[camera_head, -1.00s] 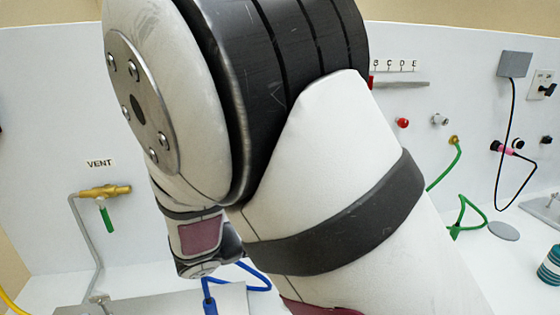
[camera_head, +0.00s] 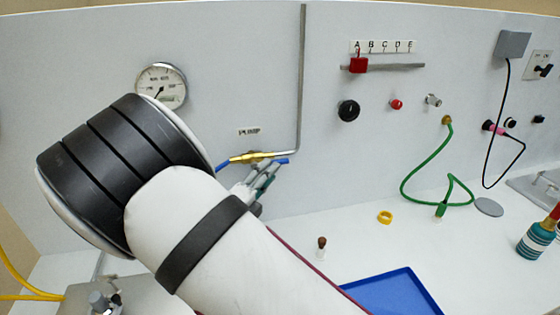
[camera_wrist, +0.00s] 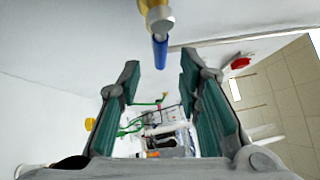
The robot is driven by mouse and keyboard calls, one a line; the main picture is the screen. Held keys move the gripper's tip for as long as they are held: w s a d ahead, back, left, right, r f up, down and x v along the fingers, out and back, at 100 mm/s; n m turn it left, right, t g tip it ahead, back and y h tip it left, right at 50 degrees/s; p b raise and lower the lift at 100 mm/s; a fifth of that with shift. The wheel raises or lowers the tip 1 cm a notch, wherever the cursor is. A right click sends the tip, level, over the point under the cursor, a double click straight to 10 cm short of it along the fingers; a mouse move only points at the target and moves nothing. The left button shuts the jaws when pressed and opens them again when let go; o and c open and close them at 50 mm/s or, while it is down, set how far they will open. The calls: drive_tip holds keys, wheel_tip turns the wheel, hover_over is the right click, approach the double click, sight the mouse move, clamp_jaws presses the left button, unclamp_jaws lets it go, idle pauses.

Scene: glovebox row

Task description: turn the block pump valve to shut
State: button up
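The block pump valve (camera_head: 256,157) is a brass fitting on the white wall under the PUMP label (camera_head: 249,132). Its blue handle (camera_head: 280,162) points right, roughly in line with the brass body. My gripper (camera_head: 266,183) is just below the handle in the head view, partly hidden by my arm. In the wrist view, the brass valve (camera_wrist: 158,14) is at the top and its blue handle (camera_wrist: 160,54) reaches down to the gap between my fingers. My gripper (camera_wrist: 160,64) is open, its teal pads on either side of the handle's line. I cannot see either pad touching it.
A grey pipe (camera_head: 302,80) rises right of the valve. A gauge (camera_head: 161,86) is at upper left. A slider with a red knob (camera_head: 357,65) and a black knob (camera_head: 348,110) are to the right. A blue tray (camera_head: 395,296) and small brown-topped vial (camera_head: 321,246) are below.

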sight(280, 162)
drive_tip(key=x, duration=0.6)
clamp_jaws()
